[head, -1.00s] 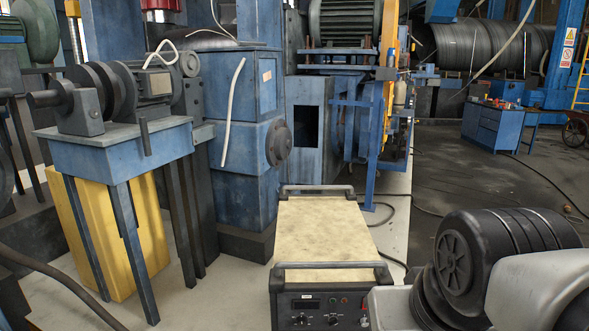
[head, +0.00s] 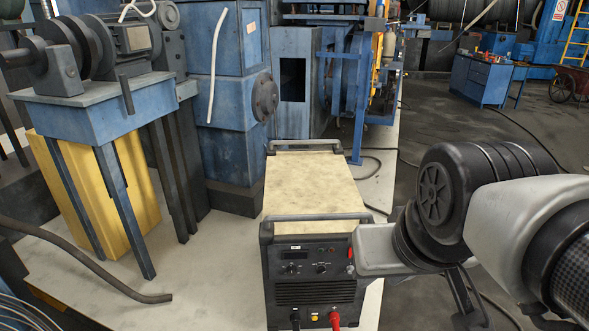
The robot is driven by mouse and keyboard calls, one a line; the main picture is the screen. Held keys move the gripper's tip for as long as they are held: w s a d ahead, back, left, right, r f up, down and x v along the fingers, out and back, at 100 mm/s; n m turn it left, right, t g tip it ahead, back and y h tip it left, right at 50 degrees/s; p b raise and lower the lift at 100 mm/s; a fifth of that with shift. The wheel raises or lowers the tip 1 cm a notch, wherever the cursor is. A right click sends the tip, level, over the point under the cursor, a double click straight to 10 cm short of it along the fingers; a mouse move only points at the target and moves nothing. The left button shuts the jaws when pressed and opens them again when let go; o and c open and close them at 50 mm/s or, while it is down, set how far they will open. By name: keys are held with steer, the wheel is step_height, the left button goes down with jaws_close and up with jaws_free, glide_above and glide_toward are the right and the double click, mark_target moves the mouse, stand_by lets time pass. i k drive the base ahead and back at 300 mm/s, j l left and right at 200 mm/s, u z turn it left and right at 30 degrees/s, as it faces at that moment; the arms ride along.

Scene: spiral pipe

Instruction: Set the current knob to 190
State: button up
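In the head view a welding power unit (head: 312,185) with a worn cream top and black front stands on the pale floor. Its dark front panel (head: 308,262) carries a small display and knobs, among them a left knob (head: 291,268) and a right knob (head: 320,268). I cannot tell which one is the current knob, and the scale and display value are too small to read. Black and red cable plugs show at the panel's bottom. My arm comes in from the right, beside the unit's front right corner. My gripper is not in view.
A blue stand (head: 105,112) with a motor and a yellow block (head: 95,190) stand at the left. A dark pipe (head: 85,262) lies at the left front. Blue machinery (head: 230,95) fills the back. Pale floor is clear between the pipe and the unit.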

mark_target(292, 271)
steer(key=k+j+u, duration=0.1)
steer(key=j, duration=0.25)
steer(key=l+u, duration=0.35)
steer(key=l, duration=0.3)
steer(key=k+l+u, duration=0.1)
steer(key=l+u, duration=0.2)
steer(key=l, duration=0.3)
